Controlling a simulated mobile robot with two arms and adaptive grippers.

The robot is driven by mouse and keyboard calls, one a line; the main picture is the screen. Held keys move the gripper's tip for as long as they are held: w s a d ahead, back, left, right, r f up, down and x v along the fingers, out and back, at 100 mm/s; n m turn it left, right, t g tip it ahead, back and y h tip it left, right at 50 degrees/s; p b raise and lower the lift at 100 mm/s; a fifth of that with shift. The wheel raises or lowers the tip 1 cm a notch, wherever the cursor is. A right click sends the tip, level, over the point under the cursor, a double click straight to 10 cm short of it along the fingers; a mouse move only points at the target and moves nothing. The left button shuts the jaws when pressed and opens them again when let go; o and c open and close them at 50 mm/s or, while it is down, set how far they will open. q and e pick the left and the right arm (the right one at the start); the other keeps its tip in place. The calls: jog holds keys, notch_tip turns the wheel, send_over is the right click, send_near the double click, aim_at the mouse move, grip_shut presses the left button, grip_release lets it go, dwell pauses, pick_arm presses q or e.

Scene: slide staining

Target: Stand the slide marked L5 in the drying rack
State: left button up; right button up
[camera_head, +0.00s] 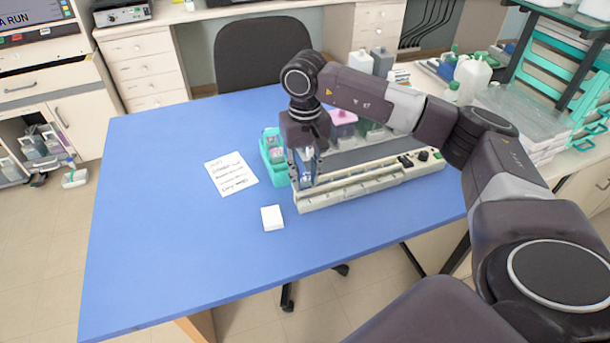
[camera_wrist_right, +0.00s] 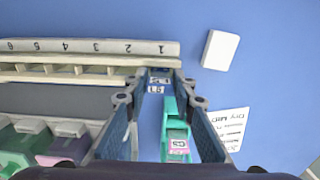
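My left gripper is out of view.
A teal holder (camera_head: 270,166) with labelled slides stands just left of the gripper. A written note (camera_head: 231,174) and a white block (camera_head: 272,218) lie on the blue table (camera_head: 180,260). Pink-lidded and green containers stand behind the rack. The table's left and front are clear.

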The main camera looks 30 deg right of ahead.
jog(key=o, duration=0.4)
notch_tip(320, 180, up, 12)
dwell(0.5)
dwell(0.6)
